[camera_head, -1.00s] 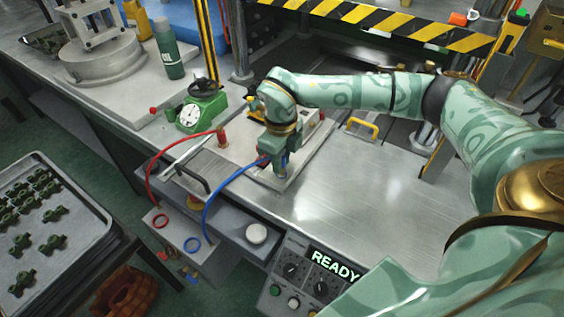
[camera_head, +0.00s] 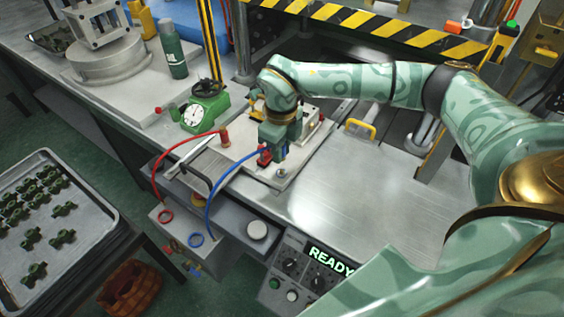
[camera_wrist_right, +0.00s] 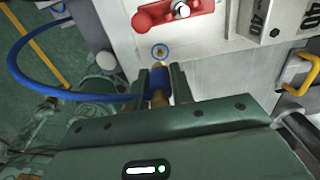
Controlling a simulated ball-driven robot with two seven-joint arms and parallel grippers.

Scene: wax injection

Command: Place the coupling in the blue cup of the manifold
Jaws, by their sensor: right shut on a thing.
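My right gripper (camera_head: 265,163) is shut on the blue coupling (camera_wrist_right: 158,84) at the end of the blue hose (camera_head: 226,177). It holds the coupling over the metal plate on the bench. In the right wrist view the coupling is between the two fingers (camera_wrist_right: 160,80), beside a blue-ringed port (camera_wrist_right: 160,51). This port also shows in the head view (camera_head: 281,173), to the right of the gripper. The manifold (camera_head: 179,232) is the grey box at lower left. Its blue cup (camera_head: 195,240) is a blue ring, apart from the gripper. My left gripper is out of view.
A red hose (camera_head: 172,151) arches to a red fitting (camera_head: 224,138) on the plate. A green dial gauge (camera_head: 203,108) stands behind. A control box (camera_head: 309,275) reads READY at the front. A yellow handle (camera_head: 359,128) is to the right. Bare metal bench lies right of the plate.

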